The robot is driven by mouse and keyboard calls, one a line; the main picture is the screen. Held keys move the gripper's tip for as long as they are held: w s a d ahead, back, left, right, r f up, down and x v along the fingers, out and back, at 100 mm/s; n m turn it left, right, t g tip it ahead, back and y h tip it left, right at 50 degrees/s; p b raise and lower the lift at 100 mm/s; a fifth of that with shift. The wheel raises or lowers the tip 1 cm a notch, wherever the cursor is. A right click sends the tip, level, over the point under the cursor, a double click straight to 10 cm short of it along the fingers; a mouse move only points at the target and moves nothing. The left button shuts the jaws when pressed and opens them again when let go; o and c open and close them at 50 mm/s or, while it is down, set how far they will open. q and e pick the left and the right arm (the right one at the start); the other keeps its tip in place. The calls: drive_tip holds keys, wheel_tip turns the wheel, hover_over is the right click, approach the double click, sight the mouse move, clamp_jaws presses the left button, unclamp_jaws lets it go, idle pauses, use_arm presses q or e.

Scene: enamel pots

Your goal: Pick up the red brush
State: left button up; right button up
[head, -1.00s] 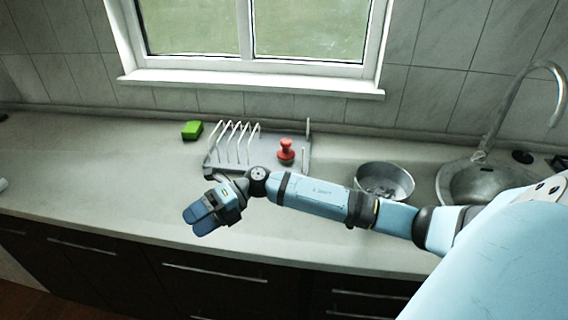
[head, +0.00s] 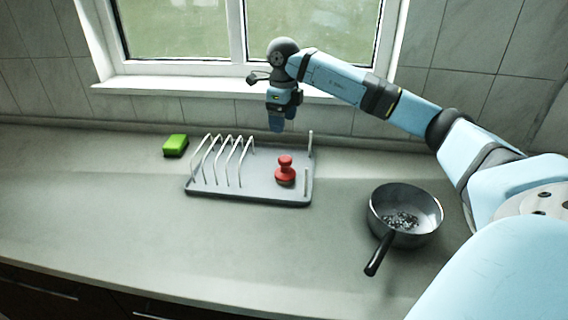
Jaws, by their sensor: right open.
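The red brush (head: 285,168) stands upright on the right part of the grey dish rack (head: 250,198), its round knob on top. My right gripper (head: 277,126) hangs above the brush with its fingers pointing down, in front of the window sill. It is apart from the brush and holds nothing that I can see. The gap between its fingers is hard to make out from this side. My left gripper is not in view.
White wire prongs (head: 222,160) rise on the rack left of the brush, and a single post (head: 309,150) stands to its right. A green sponge (head: 175,146) lies left of the rack. A pan (head: 405,213) with dark bits stands at right. The front counter is clear.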

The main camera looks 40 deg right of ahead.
hover_over(284, 157)
wheel_tip(284, 157, down, 8)
drive_tip(key=shift+r, duration=0.15)
drive_tip(key=shift+a+f, duration=0.1)
drive_tip(key=shift+f, duration=0.6)
wheel_tip(284, 157, down, 4)
drive_tip(key=shift+f, duration=0.2)
drive_tip(key=c, duration=1)
drive_tip(key=shift+r, duration=0.15)
